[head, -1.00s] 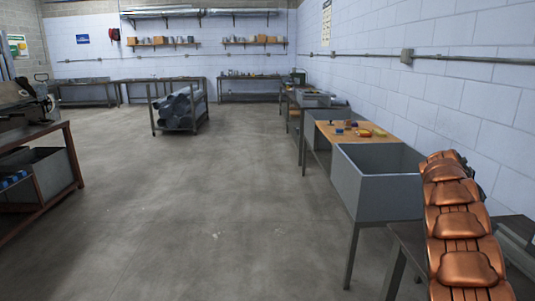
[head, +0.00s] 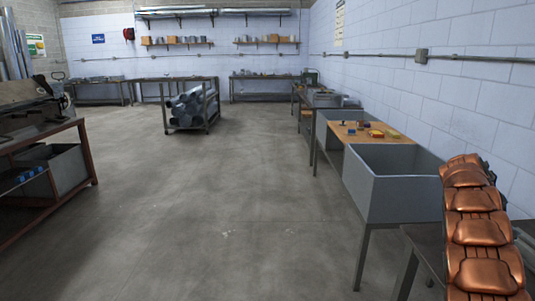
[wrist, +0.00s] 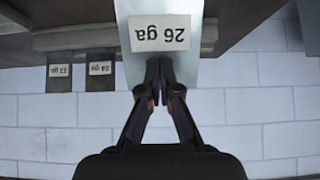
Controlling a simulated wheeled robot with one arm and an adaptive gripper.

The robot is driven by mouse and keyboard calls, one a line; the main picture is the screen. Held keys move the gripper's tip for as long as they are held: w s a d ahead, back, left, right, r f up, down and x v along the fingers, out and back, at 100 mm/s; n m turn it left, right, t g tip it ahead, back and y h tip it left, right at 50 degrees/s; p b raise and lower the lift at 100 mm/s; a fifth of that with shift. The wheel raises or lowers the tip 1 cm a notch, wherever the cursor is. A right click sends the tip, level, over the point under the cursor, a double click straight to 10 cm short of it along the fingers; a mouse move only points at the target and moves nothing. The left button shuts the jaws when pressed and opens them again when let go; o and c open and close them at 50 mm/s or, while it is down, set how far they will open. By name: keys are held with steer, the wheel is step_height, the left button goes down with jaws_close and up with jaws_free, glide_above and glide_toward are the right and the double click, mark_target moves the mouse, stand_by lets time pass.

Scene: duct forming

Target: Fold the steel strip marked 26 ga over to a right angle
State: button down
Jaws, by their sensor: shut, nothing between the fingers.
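In the wrist view the 26 ga steel strip (wrist: 186,72) is a pale, wide piece at top centre, with a white label reading "26 ga" upside down. My gripper (wrist: 160,68) has its dark fingertips together and empty. They overlap the strip's lower part in the picture, just below the label. I cannot tell whether they touch it. Two narrower dark strips, marked 24 ga (wrist: 100,82) and 22 ga (wrist: 60,80), hang to the left. The strip's upper end is out of frame. The head view shows neither the strip nor my gripper.
In the head view, grey bins (head: 395,190) and a wooden-topped bench (head: 362,134) line the right wall. A rack of pipes (head: 192,108) stands further back. A red-framed bench (head: 45,150) is at the left. The middle floor is clear.

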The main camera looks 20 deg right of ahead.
steer(key=shift+d+f, duration=0.15)
steer(key=shift+s+d+f, duration=0.15)
steer(key=shift+d, duration=0.4)
steer(key=shift+s+d+f+b, duration=0.1)
steer(key=shift+f+b, duration=0.1)
steer(key=shift+b, duration=0.15)
steer(key=shift+s+d+f+b, duration=0.15)
steer(key=shift+d+f+b, duration=0.15)
steer(key=shift+d+f, duration=0.1)
stand_by(0.5)
steer(key=shift+s+d+f+b, duration=0.15)
steer(key=shift+d+f+b, duration=0.25)
steer(key=shift+d, duration=0.1)
